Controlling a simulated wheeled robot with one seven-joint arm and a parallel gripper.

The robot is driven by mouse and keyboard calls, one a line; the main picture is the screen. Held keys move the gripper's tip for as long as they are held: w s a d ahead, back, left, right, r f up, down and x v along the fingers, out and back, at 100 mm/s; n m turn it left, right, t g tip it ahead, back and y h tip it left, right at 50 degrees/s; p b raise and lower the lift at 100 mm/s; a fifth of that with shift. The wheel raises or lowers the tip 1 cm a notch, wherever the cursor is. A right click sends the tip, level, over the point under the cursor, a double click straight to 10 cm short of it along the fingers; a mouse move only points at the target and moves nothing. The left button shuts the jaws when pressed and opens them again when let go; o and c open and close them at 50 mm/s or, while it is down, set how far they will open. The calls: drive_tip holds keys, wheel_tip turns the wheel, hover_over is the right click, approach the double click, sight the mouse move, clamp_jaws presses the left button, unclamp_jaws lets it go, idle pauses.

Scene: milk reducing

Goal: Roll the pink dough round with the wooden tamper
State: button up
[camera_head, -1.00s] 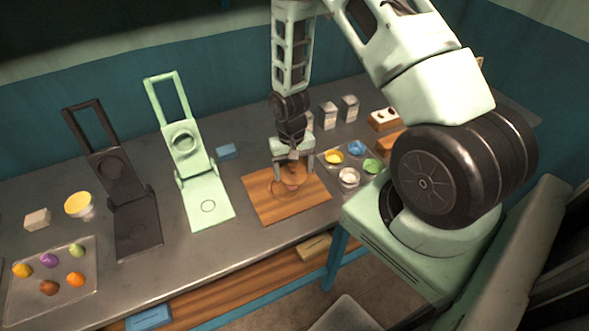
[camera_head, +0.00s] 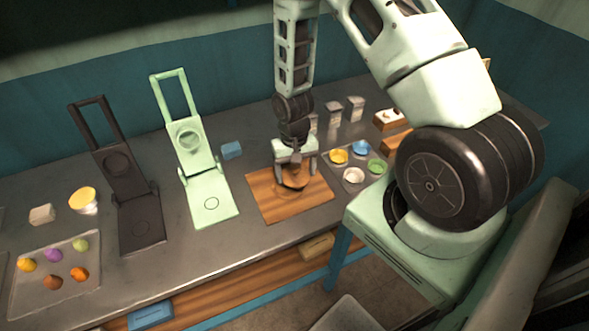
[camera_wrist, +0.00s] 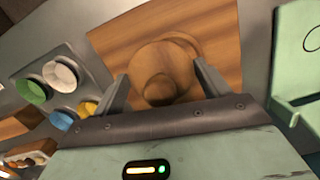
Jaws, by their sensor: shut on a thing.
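The wooden tamper (camera_wrist: 165,68) is a round tan disc with a knob, seen from above in the wrist view. In the head view the tamper (camera_head: 294,183) is low over the wooden board (camera_head: 262,199). My gripper (camera_wrist: 160,88) is shut on the tamper, with a finger on each side of its knob. My gripper (camera_head: 295,166) points straight down over the board in the head view. The pink dough is not visible; whether it lies under the tamper, I cannot tell.
A mint-green press (camera_head: 205,195) and a black press (camera_head: 135,215) stand left of the board. A blue block (camera_head: 231,150) lies behind it. A tray with colored bowls (camera_head: 354,175) is to the right. A tray of several dough balls (camera_head: 22,300) is at far left.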

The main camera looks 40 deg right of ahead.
drive_tip(key=shift+s+d+f, duration=0.1)
drive_tip(key=shift+s+d, duration=0.1)
drive_tip(key=shift+d, duration=0.3)
drive_tip(key=shift+w+d, duration=0.2)
drive_tip(key=shift+w, duration=0.1)
drive_tip(key=shift+w+a, duration=0.1)
drive_tip(key=shift+w, duration=0.2)
drive_tip(key=shift+a, duration=0.1)
drive_tip(key=shift+w+a, duration=0.1)
drive_tip(key=shift+a, duration=0.05)
drive_tip(key=shift+a, duration=0.3)
drive_tip(key=shift+s+a, duration=0.1)
drive_tip(key=shift+s, duration=0.2)
